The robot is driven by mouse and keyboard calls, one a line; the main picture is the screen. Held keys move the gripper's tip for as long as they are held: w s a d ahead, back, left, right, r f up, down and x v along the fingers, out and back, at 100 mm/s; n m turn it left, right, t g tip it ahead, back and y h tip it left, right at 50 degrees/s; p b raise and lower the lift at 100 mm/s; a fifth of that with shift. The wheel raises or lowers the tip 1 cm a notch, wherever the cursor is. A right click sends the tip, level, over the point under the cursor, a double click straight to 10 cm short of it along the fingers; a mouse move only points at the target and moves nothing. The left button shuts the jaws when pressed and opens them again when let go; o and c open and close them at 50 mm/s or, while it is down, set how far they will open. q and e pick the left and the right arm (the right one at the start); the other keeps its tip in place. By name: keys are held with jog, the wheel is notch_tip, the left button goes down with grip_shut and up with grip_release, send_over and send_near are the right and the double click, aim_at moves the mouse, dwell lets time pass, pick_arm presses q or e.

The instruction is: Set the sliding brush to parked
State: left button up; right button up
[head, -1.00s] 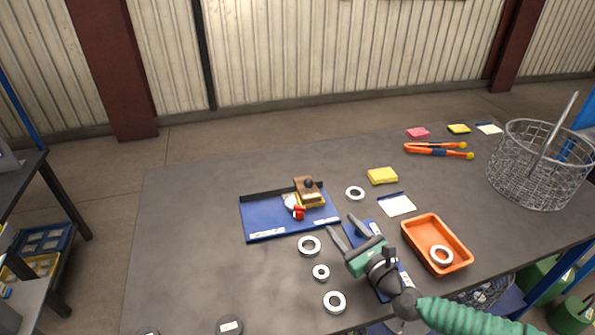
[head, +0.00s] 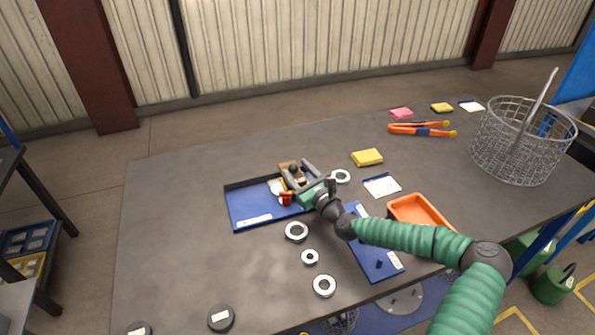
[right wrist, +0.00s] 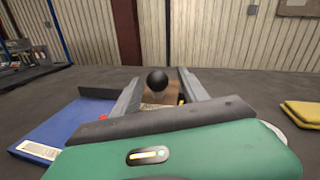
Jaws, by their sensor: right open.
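The sliding brush (head: 289,166) is a brown wooden block with a dark round knob, at the right part of a blue tray (head: 246,211) with a black back edge. My right gripper (head: 295,171) is open at the brush, its two fingers reaching to either side of the block. In the right wrist view the black knob (right wrist: 157,80) stands between the open fingers, with the brown block (right wrist: 158,97) below it. I cannot tell whether the fingers touch it. A red and white part (head: 285,198) sits on the tray just left of the gripper. My left gripper is not in view.
Several metal rings (head: 297,232) lie in front of the tray. A yellow sponge (head: 367,157), orange-handled tongs (head: 421,129) and a wire basket (head: 522,140) are farther right. An orange tray (head: 420,211) and a blue board (head: 379,262) lie near my right arm.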

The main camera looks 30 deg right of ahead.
jog(key=shift+w+a+r, duration=0.1)
jog(key=shift+w+a, duration=0.1)
jog(key=shift+a, duration=0.15)
jog(key=shift+d, duration=0.25)
jog(key=c, duration=0.9)
grip_shut()
jog(key=shift+a, duration=0.1)
